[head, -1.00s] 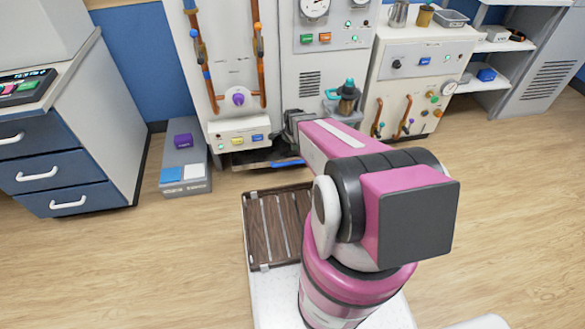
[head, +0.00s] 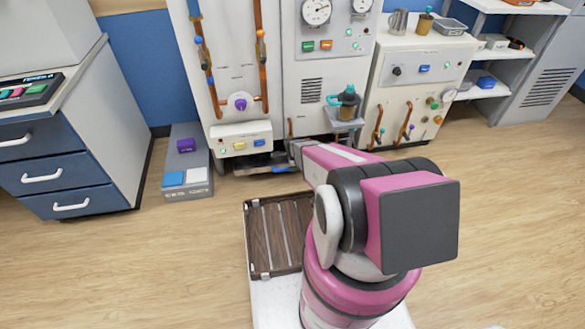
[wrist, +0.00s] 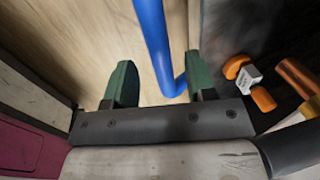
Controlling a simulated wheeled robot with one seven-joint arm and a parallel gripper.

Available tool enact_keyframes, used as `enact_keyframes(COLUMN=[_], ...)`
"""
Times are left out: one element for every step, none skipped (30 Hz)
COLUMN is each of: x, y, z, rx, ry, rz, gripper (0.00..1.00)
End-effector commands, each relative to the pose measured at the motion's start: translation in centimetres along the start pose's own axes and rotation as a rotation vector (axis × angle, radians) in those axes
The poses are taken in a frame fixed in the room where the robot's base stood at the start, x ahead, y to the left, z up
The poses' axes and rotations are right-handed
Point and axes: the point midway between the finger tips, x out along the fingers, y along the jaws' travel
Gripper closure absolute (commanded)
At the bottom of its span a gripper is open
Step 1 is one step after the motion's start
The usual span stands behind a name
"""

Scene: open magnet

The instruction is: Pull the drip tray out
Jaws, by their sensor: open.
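The drip tray (head: 248,168) is a dark, low tray under the tall white machine, close to the floor. A blue bar handle (head: 284,169) runs along its front, partly hidden by my arm in the head view. My gripper (wrist: 161,85) is open, with two green fingers pointing down. In the wrist view the blue handle (wrist: 155,45) passes between the fingers, nearer the right one, and bends at its lower end. I cannot tell whether a finger touches it. In the head view my gripper (head: 295,154) is at the handle's right end, its fingers mostly hidden.
A grey step box (head: 187,160) stands left of the machine, by the blue-drawered cabinet (head: 65,165). A dark slatted rack (head: 275,235) lies on my base. Orange-tipped fittings (wrist: 250,80) are right of the fingers. Wooden floor before the tray is clear.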

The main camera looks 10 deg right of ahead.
Motion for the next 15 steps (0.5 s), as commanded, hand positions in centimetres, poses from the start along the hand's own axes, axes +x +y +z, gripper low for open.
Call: enact_keyframes(x=[1.0,1.4,1.8,2.1,2.3,2.5,2.6,2.6,2.6,2.6,2.6,2.6,2.6,2.6,2.6], y=[-0.2,-0.2,-0.1,-0.1,-0.1,0.0,0.0,0.0,0.0,0.0,0.0,0.0,0.0,0.0,0.0], z=[0.0,0.0,0.0,0.0,0.0,0.0,0.0,0.0,0.0,0.0,0.0,0.0,0.0,0.0,0.0], rx=[0.000,0.000,0.000,0.000,0.000,0.000,-0.001,-0.001,-0.001,-0.001,-0.001,-0.001,-0.001,-0.001,-0.001], ry=[0.000,0.000,0.000,0.000,0.000,0.000,0.000,0.000,0.000,0.000,0.000,0.000,0.000,0.000,0.000], rz=[0.000,0.000,0.000,0.000,0.001,0.001,0.001,0.000,0.000,0.000,0.000,0.000,0.000,0.000,0.000], gripper=[0.49,0.49,0.49,0.49,0.49,0.49,0.49,0.49,0.49,0.49,0.49,0.49,0.49,0.49,0.56])
